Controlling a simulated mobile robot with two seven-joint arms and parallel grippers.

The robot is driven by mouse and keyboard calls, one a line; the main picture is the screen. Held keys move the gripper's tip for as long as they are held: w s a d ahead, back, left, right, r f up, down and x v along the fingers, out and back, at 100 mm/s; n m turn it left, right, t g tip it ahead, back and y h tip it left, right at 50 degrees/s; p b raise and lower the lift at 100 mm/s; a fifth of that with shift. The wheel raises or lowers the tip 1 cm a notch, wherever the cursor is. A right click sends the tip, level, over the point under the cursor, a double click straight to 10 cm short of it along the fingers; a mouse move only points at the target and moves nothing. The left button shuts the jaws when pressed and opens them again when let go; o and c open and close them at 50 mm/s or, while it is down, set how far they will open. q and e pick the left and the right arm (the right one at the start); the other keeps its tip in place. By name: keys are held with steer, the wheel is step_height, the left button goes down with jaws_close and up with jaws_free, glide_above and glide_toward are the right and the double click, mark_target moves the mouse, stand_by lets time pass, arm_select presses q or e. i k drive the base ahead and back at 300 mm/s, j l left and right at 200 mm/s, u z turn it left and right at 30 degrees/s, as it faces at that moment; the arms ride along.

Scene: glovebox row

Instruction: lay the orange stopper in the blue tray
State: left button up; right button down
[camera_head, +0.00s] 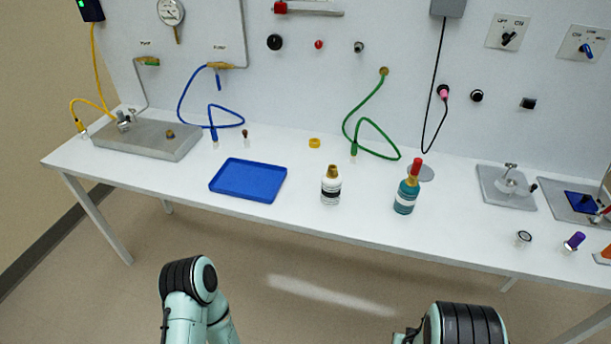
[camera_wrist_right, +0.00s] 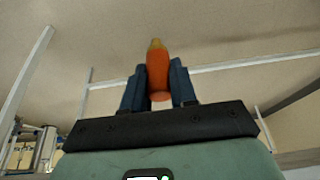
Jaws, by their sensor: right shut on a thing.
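The blue tray (camera_head: 248,180) lies flat and empty on the white bench, left of the middle in the head view. The orange stopper (camera_wrist_right: 158,76), tapered with a yellowish tip, stands between the fingers of my right gripper (camera_wrist_right: 158,66) in the right wrist view. That gripper is shut on it, with the narrow tip pointing up in the picture. The stopper is off the bench, with the floor and bench legs behind it. In the head view my arm links show at the bottom, but both grippers are outside the picture.
Right of the tray stand a white bottle (camera_head: 331,186) and a teal bottle with a red top (camera_head: 407,191). Behind it are a yellow ring (camera_head: 314,143) and blue hose (camera_head: 212,118). A grey metal block (camera_head: 147,139) lies left. The bench front before the tray is clear.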

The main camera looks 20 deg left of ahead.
mark_target(242, 188)
steer(key=i+j, duration=0.1)
steer(key=j, duration=2.45)
steer(key=i+z, duration=0.05)
steer(key=i, duration=0.05)
